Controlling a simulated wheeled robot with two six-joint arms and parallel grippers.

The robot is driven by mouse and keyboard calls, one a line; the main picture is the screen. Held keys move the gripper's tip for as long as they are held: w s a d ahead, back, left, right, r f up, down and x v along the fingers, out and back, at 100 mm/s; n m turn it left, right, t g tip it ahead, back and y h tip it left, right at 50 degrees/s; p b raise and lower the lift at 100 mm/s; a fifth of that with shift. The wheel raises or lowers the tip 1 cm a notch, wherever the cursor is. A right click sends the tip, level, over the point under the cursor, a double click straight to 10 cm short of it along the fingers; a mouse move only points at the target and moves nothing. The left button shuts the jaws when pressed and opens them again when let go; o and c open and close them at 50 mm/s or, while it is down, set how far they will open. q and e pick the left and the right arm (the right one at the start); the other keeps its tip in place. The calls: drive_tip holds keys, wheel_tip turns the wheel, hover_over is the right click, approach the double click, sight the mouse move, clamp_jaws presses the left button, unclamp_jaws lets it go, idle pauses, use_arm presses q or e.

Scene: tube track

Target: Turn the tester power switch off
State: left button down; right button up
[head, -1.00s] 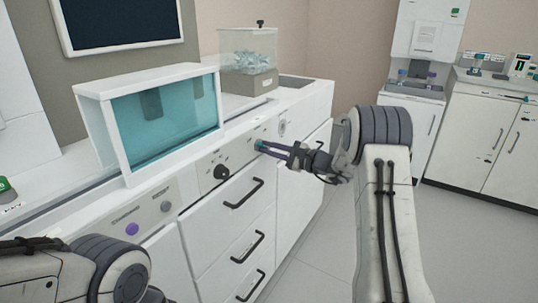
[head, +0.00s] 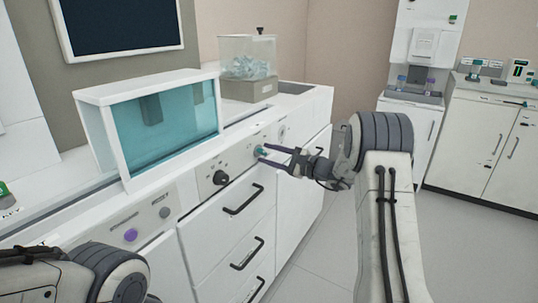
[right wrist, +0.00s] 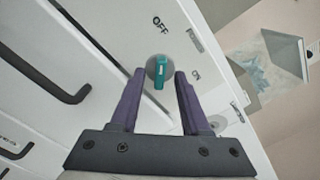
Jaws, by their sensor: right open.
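The tester power switch is a small teal knob (right wrist: 159,74) on a round grey base, with OFF and ON printed beside it. In the right wrist view it stands between the tips of my right gripper (right wrist: 159,72), whose purple fingers are apart, one on each side, with gaps to the knob. In the head view the right gripper (head: 263,153) reaches the cabinet's front panel from the right, and the teal knob (head: 260,152) shows at its tips. Which label the knob points to is hard to tell. My left arm shows at lower left, its gripper out of view.
A black knob (head: 221,178) and a purple button (head: 131,235) sit on the same front. Drawers with black handles (head: 243,199) lie below. A teal-windowed box (head: 165,122) and a clear bin (head: 248,57) stand on top. The floor to the right is clear.

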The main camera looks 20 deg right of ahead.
drive_tip(key=v, duration=1)
drive_tip(key=shift+p, duration=0.35)
drive_tip(key=s+a+n+g+y, duration=0.1)
drive_tip(key=s+a+n+g, duration=0.15)
drive_tip(key=a, duration=0.55)
drive_tip(key=s+a+n+g+y, duration=0.1)
drive_tip(key=a+n+g, duration=0.1)
drive_tip(key=a+g, duration=0.35)
drive_tip(key=s+a+f+n+g+h, duration=0.2)
drive_tip(key=s+a+n+g, duration=0.45)
drive_tip(key=s+a, duration=0.8)
drive_tip(key=s+f+n+h, duration=0.2)
drive_tip(key=s+n+h, duration=0.3)
drive_tip(key=s+n, duration=0.4)
drive_tip(key=s+f+n+h, duration=0.3)
drive_tip(key=s+n+h, duration=0.3)
drive_tip(key=s, duration=0.5)
wheel_tip(320, 180, up, 26)
drive_tip(key=y+p, duration=0.1)
drive_tip(key=p, duration=2.5)
drive_tip(key=shift+w+d+r, duration=0.25)
drive_tip(key=shift+d, duration=0.1)
